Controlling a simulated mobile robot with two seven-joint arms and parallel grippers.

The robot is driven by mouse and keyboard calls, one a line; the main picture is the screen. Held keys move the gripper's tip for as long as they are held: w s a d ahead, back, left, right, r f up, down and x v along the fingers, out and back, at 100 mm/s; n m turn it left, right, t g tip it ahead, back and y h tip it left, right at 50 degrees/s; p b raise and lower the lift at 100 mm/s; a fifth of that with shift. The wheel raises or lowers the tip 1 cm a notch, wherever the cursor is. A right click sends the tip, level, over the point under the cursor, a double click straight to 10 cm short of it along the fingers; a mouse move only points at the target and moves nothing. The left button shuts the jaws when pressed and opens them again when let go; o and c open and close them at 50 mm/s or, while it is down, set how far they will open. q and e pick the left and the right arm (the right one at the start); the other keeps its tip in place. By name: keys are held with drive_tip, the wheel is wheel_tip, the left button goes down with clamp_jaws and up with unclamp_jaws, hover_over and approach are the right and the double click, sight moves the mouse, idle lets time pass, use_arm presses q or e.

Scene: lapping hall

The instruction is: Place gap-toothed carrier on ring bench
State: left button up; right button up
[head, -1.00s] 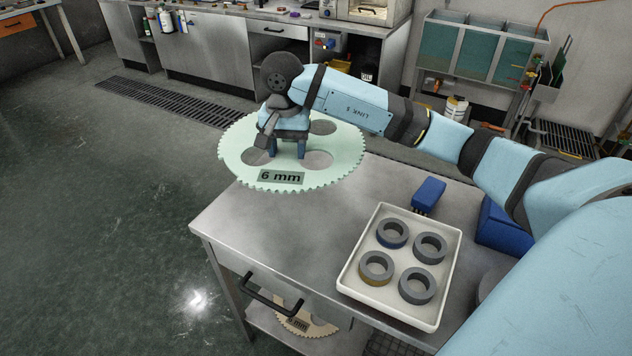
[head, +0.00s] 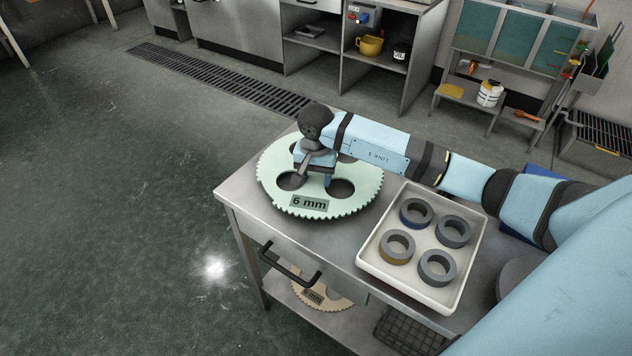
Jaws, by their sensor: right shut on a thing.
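A pale green toothed carrier disc (head: 345,205) with round holes and a "6 mm" label lies flat over the far left part of the metal ring bench (head: 330,238). My right gripper (head: 315,177) is shut on it near its middle, pointing down from above. Whether the disc touches the bench top or hovers just above it, I cannot tell. No gap in its teeth shows clearly; my gripper and arm hide part of it. My left gripper is not in view.
A white tray (head: 369,262) with several grey rings stands right of the disc. A tan toothed disc (head: 327,299) lies on the bench's lower shelf, beyond a drawer handle (head: 290,266). Cabinets and a floor grate (head: 215,78) are behind. The floor at left is clear.

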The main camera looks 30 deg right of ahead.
drive_tip(key=shift+f, duration=1.05)
drive_tip(key=o, duration=1.4)
drive_tip(key=shift+f, duration=0.1)
wheel_tip(320, 180, up, 12)
drive_tip(key=shift+r, duration=0.1)
